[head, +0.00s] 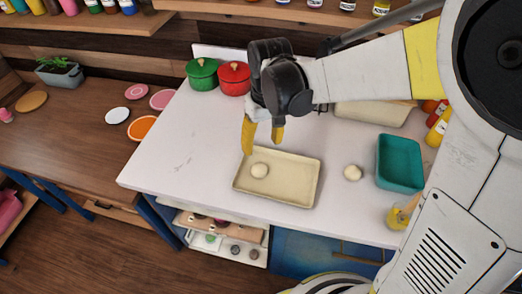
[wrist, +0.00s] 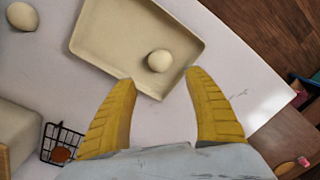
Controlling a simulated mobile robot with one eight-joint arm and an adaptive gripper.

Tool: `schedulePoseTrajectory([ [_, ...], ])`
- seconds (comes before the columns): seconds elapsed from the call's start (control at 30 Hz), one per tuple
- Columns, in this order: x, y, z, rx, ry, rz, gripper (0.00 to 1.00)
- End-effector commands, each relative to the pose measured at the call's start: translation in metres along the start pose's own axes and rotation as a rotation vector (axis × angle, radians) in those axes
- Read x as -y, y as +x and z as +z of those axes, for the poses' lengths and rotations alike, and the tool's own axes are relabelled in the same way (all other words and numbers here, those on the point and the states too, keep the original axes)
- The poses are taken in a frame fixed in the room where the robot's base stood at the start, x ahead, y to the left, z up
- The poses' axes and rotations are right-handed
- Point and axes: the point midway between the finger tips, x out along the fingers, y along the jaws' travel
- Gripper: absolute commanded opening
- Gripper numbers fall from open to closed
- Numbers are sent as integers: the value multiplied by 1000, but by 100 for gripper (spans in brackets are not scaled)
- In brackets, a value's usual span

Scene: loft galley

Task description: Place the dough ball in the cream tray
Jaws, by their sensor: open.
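A pale dough ball (head: 259,170) lies inside the cream tray (head: 290,188), near the tray's left end in the head view. In the wrist view the dough ball (wrist: 160,61) rests on the floor of the cream tray (wrist: 120,35), close to a corner. A second pale ball (head: 352,173) sits on the white counter to the right of the tray; it also shows in the wrist view (wrist: 22,16). My gripper (head: 262,146) has its yellow fingers spread and empty, above the tray's back left edge. In the wrist view my gripper (wrist: 161,78) is open, with nothing between its fingers.
A teal tray (head: 400,165) stands right of the loose ball. Green (head: 202,74) and red (head: 234,78) pots stand at the back. A black wire basket (wrist: 62,143) shows in the wrist view. The counter's left part (head: 170,150) is clear.

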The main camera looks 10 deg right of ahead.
Motion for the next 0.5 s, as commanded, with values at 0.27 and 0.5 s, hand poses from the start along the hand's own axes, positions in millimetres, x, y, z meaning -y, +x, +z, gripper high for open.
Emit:
schedulePoseTrajectory([
  [0.27,-3,-15,4,-16,11,4,61],
  [0.5,-30,-65,51,-195,125,50,61],
])
